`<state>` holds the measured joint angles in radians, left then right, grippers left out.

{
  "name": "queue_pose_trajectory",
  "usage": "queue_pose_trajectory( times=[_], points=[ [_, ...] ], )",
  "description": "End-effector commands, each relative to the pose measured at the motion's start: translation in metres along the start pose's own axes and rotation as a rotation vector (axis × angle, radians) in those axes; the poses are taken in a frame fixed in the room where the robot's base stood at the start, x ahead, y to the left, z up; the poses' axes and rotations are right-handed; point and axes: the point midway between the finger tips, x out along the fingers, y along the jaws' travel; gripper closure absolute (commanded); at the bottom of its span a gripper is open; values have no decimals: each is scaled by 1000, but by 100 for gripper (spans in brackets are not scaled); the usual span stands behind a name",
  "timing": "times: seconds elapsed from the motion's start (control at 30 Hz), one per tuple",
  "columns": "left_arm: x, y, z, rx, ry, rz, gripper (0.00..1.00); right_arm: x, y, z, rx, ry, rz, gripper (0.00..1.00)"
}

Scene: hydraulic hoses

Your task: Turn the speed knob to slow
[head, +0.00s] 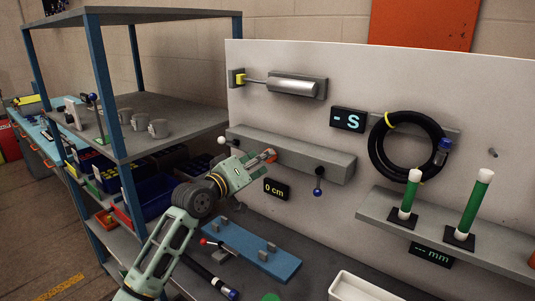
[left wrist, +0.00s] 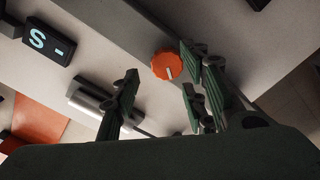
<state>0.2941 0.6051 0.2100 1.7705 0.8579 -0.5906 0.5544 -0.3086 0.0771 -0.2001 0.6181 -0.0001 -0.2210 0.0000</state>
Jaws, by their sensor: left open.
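The speed knob is an orange, scalloped disc with a pale pointer mark (left wrist: 167,65) in the left wrist view, mounted on the grey bar. In the head view a bit of orange (head: 271,155) shows at my left gripper's tip, on the front of the grey bar (head: 310,160). My left gripper (head: 262,159) is at the knob. In the left wrist view its fingers (left wrist: 160,85) are open and spread, with the knob just beyond the tips, closer to the right-hand fingers. I cannot tell whether any finger touches it. My right gripper is not in view.
A display reading "- S" (head: 348,120) and a piston cylinder (head: 293,83) are on the panel above the bar. A "0 cm" display (head: 276,189) sits below. A blue-ended lever (head: 318,186) hangs right of the gripper; a white ball (head: 221,140) is left.

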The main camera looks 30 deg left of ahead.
Motion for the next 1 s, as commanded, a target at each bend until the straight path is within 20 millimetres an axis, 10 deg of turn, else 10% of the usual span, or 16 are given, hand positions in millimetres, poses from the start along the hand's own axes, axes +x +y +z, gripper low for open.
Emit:
queue_pose_trajectory(
  times=[0.57,1.0],
  points=[
    [29,0,1,1,-2,0,61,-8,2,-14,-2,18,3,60],
    [29,1,1,1,-1,1,99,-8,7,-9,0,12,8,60]
  ],
)
